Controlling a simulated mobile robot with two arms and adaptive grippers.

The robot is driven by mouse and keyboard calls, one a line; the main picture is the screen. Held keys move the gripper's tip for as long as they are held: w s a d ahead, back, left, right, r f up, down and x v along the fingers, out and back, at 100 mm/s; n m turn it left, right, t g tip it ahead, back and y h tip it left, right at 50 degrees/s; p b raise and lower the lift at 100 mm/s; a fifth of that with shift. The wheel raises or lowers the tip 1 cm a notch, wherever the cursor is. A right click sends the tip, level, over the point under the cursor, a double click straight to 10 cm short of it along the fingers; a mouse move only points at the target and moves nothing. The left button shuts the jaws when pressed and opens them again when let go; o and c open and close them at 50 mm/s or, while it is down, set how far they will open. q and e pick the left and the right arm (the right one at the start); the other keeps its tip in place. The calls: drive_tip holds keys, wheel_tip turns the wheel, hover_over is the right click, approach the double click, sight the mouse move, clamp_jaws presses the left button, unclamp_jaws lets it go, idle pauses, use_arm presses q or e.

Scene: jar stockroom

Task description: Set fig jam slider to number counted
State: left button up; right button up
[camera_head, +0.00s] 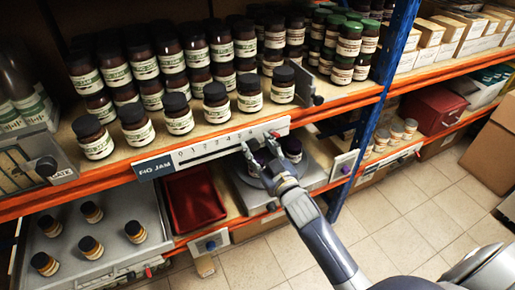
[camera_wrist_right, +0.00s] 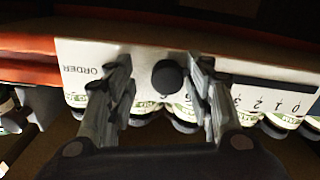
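The fig jam slider is a white scale strip (camera_head: 215,146) on the shelf's front edge, with a dark FIG JAM label (camera_head: 154,167) at its left end and numbers rising from 0 to the right. Dark-lidded jars with pale green labels (camera_head: 180,114) stand in rows behind it. My right gripper (camera_head: 262,143) is at the strip's right part. In the wrist view, the strip (camera_wrist_right: 138,58) appears upside down, with ORDER at its left. The round black knob (camera_wrist_right: 168,77) sits between the open fingers of my right gripper (camera_wrist_right: 162,75), with gaps beside it. The gripper hides the knob in the head view.
Green-lidded jars (camera_head: 348,40) stand farther right on the shelf. Below are a grey tray (camera_head: 110,265) with several small jars and a red tray (camera_head: 193,200). A blue post (camera_head: 385,75) rises right of the strip. Tiled floor (camera_head: 385,215) is clear at the right.

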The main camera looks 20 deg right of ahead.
drive_tip(key=shift+a, duration=0.1)
drive_tip(key=shift+s, duration=0.5)
drive_tip(key=s, duration=1.1)
drive_tip(key=shift+d, duration=0.25)
drive_tip(key=s+f+g, duration=0.3)
drive_tip(key=f, duration=0.9)
drive_tip(key=s+a+f+g, duration=0.1)
drive_tip(key=s+f+g, duration=0.15)
drive_tip(key=f, duration=0.95)
drive_tip(key=s+f+g, duration=0.3)
drive_tip(key=s+f, duration=0.1)
drive_tip(key=f, duration=0.7)
drive_tip(key=s+f+g, duration=0.4)
drive_tip(key=s+f, duration=0.6)
drive_tip(key=s, duration=0.5)
drive_tip(key=s+f+g, duration=0.4)
drive_tip(key=s+f, duration=0.7)
drive_tip(key=s, duration=0.4)
drive_tip(key=shift+a+h, duration=0.15)
drive_tip(key=shift+h, duration=0.15)
